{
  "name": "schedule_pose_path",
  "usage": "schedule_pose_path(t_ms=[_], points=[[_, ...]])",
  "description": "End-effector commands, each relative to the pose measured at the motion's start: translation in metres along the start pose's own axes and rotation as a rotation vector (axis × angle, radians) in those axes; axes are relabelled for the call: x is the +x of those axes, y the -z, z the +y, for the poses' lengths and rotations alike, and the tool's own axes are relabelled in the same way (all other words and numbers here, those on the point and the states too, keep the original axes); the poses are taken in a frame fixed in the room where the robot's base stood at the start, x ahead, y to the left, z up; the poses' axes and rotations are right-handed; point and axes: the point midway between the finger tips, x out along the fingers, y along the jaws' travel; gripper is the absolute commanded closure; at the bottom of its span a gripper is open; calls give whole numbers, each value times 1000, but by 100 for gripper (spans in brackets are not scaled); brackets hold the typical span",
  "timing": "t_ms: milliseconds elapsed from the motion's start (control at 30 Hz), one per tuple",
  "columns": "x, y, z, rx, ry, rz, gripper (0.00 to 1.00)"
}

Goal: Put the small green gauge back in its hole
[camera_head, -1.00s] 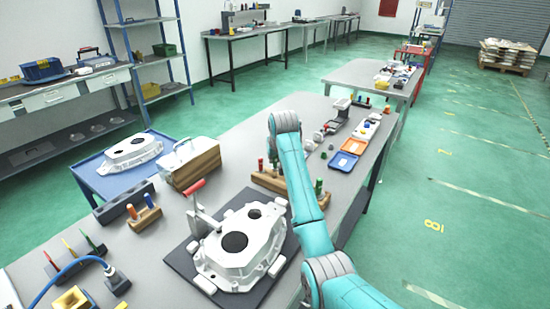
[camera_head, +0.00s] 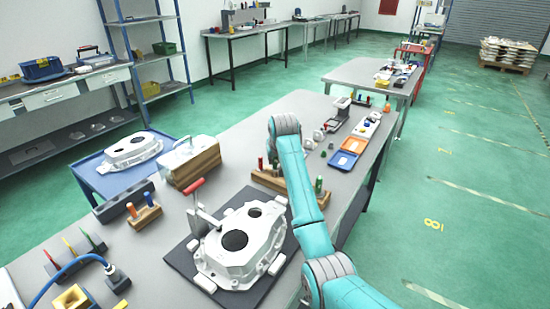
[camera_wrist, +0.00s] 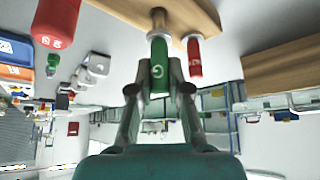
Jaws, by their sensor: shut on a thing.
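In the wrist view, which is upside down, my gripper (camera_wrist: 159,88) is shut on the small green gauge (camera_wrist: 158,66), marked G. Its silver collar and pin point toward the wooden block (camera_wrist: 120,8). I cannot tell whether the pin is inside a hole. A small red gauge (camera_wrist: 195,60) stands in the block beside it. A larger red gauge (camera_wrist: 56,22) is close at the left. In the head view, my arm hides the gripper and part of the block (camera_head: 262,180). A green handle (camera_head: 319,185) shows right of the arm; I cannot tell which gauge it is.
Another wooden block (camera_head: 195,165) stands at the left. Orange (camera_head: 353,146) and blue (camera_head: 343,160) trays lie farther back.

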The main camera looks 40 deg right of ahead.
Motion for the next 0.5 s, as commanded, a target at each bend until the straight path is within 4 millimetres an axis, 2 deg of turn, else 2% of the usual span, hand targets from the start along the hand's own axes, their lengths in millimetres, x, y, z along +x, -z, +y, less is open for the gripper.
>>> schedule_pose_path(t_ms=[500], points=[[9,-6,0,0,0,1,100]])
